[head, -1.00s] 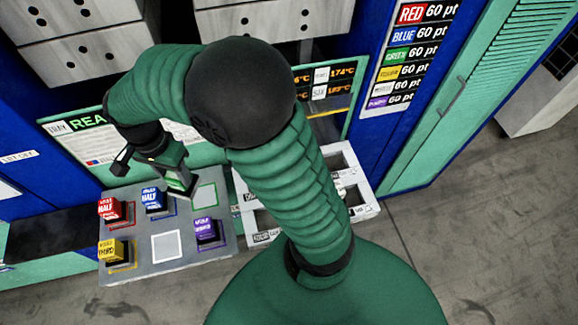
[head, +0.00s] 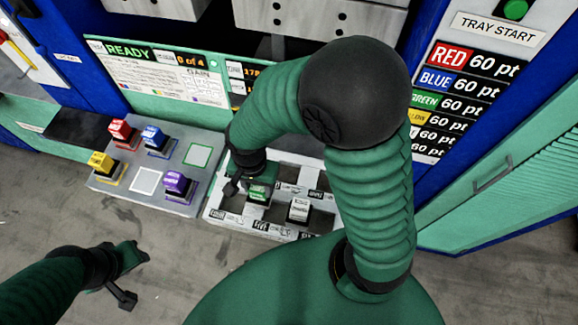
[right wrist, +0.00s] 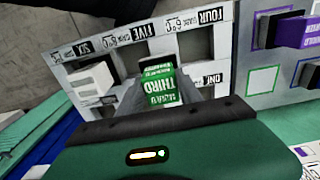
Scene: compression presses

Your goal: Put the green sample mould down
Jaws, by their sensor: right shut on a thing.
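The green sample mould (head: 258,194) is in my right gripper (head: 250,187), which is shut on it over the front left part of the white compartment tray (head: 214,208). The right forearm hides the tray's right part in the head view. My left gripper (head: 132,276) is open and empty, above the floor at lower left.
A white mould (head: 299,210) stands in the tray, right of the green one. The grey stand (head: 188,202) holds red (head: 122,131), blue (head: 156,138), yellow (head: 102,164) and purple (head: 178,183) moulds. Its green-outlined square (head: 198,155) and white square (head: 146,180) are empty.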

